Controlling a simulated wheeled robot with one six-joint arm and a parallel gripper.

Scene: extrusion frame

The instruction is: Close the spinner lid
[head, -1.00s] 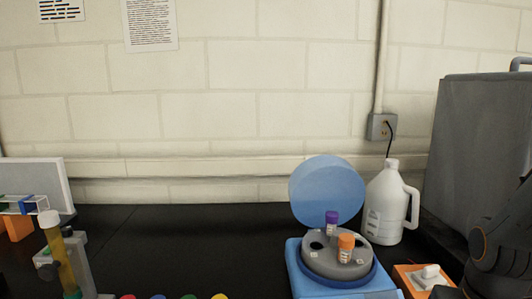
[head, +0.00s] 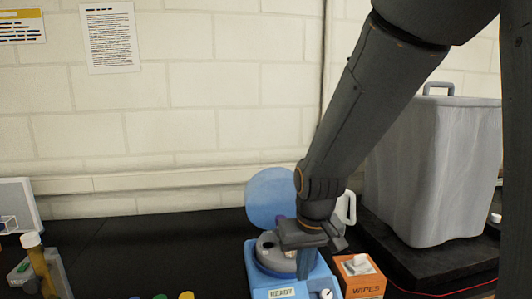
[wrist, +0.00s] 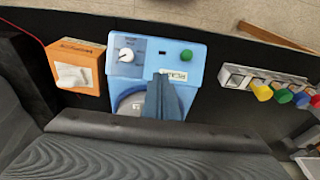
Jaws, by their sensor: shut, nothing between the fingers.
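The spinner (head: 256,278) is a light blue box with a READY label and a grey rotor (head: 268,251). Its round blue lid (head: 266,198) stands open, upright behind the rotor. My gripper (head: 305,266) is over the right side of the spinner, in front of the lid, and hides part of the rotor and its tubes. In the wrist view the spinner (wrist: 185,55) shows its knob and label, and my shut, empty fingers (wrist: 161,92) cover part of its top. The lid cannot be made out in the wrist view. I cannot tell whether the fingers touch anything.
An orange wipes box (head: 361,278) stands close right of the spinner. A white jug (head: 346,207) is behind, mostly hidden by my arm. A large grey bin (head: 432,165) stands at right. A tube of yellow liquid (head: 38,262) is at left.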

